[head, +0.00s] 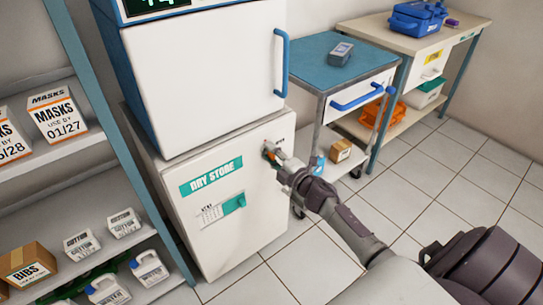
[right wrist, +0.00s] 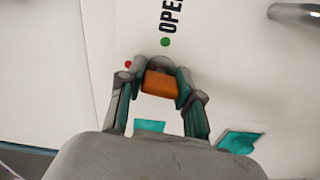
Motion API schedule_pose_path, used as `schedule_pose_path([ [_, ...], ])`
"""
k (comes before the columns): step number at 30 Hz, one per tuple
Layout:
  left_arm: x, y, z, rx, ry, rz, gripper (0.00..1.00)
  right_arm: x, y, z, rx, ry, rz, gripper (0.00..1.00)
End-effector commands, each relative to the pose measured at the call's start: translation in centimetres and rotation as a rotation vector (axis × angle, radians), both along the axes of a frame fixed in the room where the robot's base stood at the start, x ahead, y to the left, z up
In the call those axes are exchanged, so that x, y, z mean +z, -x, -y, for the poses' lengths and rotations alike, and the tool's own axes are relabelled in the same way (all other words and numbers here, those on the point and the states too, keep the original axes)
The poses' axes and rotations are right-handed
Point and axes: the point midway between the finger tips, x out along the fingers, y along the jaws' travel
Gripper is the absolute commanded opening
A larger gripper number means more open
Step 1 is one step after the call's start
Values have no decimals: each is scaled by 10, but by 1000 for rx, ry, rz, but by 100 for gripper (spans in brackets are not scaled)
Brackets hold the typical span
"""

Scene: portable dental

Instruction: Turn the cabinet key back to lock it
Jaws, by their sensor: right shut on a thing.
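The cabinet (head: 262,215) is a white box with a green "DRY STORE" label (head: 211,175), and its door looks closed. My right gripper (head: 273,157) is at the upper right of the door front. In the right wrist view my right gripper (right wrist: 160,88) is shut on the orange key (right wrist: 160,84), with a finger on each side of it. The grey lock behind the key is mostly hidden. An "OPEN" marking (right wrist: 172,16) with a green dot (right wrist: 165,42) is just above the key, and a red dot (right wrist: 128,64) is to its upper left. My left gripper is not in view.
A white unit with a blue handle (head: 283,62) stands on the cabinet. A blue-topped cart (head: 313,55) is close on the right, with a boxy device (head: 341,53) on it. A shelf with mask boxes (head: 58,117) is on the left. Tiled floor (head: 420,200) lies open at right.

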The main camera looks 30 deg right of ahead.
Motion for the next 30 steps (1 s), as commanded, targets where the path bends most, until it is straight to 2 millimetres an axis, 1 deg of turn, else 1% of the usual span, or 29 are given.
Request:
schedule_pose_path([
  [3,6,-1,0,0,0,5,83,-1,0,-1,2,58,4,0],
  [9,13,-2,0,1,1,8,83,-1,0,-1,1,115,7,0],
  [25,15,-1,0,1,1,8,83,-1,0,-1,1,137,9,0],
  [26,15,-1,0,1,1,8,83,-1,0,-1,1,137,9,38],
  [27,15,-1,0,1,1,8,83,-1,0,-1,1,137,9,44],
  [30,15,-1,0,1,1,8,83,-1,0,-1,1,136,9,60],
])
